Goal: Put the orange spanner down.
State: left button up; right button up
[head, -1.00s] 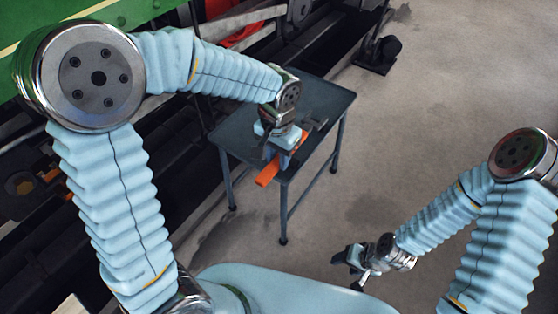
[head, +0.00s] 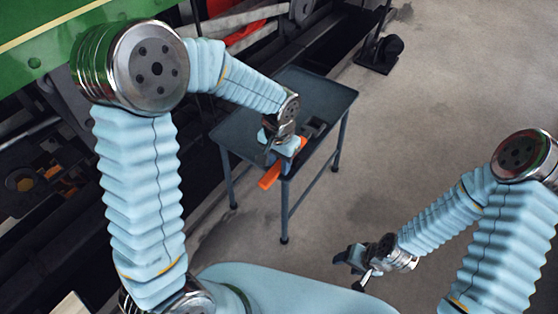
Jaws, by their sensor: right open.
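The orange spanner (head: 271,178) is at the near edge of the dark metal table (head: 322,92). Its near end sticks out past the tabletop edge, and its middle is hidden by my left gripper. My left gripper (head: 281,151) points down over the table and appears shut on the spanner; its fingertips are small and partly covered. I cannot tell whether the spanner touches the tabletop. My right gripper (head: 356,267) is open and empty, low at the front, well apart from the table.
A dark item (head: 314,129) shows on the tabletop just right of my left gripper. The far part of the tabletop is bare. The green tram (head: 40,62) and its dark running gear are behind and left. A black stand (head: 380,53) is on the floor. Concrete floor at right is clear.

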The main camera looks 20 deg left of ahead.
pick_arm(q)
jog(key=shift+o, duration=1.4)
jog(key=shift+r, duration=0.2)
notch_tip(320, 180, up, 12)
jog(key=p, duration=0.1)
